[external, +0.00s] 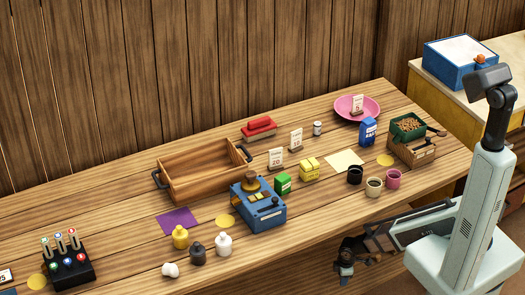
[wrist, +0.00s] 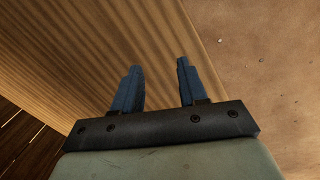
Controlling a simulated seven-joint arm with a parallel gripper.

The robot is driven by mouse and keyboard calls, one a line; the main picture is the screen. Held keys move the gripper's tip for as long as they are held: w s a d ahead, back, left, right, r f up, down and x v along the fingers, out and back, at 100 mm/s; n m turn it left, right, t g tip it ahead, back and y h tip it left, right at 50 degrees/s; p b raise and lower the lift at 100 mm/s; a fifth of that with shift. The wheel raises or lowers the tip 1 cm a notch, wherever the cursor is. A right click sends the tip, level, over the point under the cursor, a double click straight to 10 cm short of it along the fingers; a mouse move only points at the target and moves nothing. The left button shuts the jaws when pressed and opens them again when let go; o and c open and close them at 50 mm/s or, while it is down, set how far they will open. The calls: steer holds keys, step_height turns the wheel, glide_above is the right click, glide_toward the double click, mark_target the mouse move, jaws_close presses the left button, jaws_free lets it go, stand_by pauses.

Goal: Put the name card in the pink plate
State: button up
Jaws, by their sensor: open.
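The pink plate (external: 343,106) lies at the back right of the table in the external view. A small white card marked 5 (external: 358,104) stands upright in or just in front of it; I cannot tell which. Two similar white cards stand mid-table, one marked 20 (external: 276,158) and another (external: 296,140) to its right. I cannot tell which is the name card. My gripper (external: 345,270) hangs low in front of the table's front edge, far from the cards. In the wrist view my gripper (wrist: 158,66) has its blue fingers apart with nothing between them.
A wooden tray with handles (external: 205,173) and a blue box device (external: 258,208) stand mid-table. Cups (external: 355,175), a blue packet (external: 368,132) and a wooden crate (external: 411,154) stand right, near the plate. Another card (external: 6,276) is at the far left.

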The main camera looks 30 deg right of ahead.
steer(key=s+d+r+m+g, duration=0.2)
steer(key=s+d+m+g, duration=0.6)
steer(key=s+d+m, duration=0.5)
steer(key=s+d, duration=0.7)
steer(key=shift+s+d+r+y, duration=0.25)
steer(key=shift+r+y, duration=0.1)
steer(key=shift+y, duration=0.05)
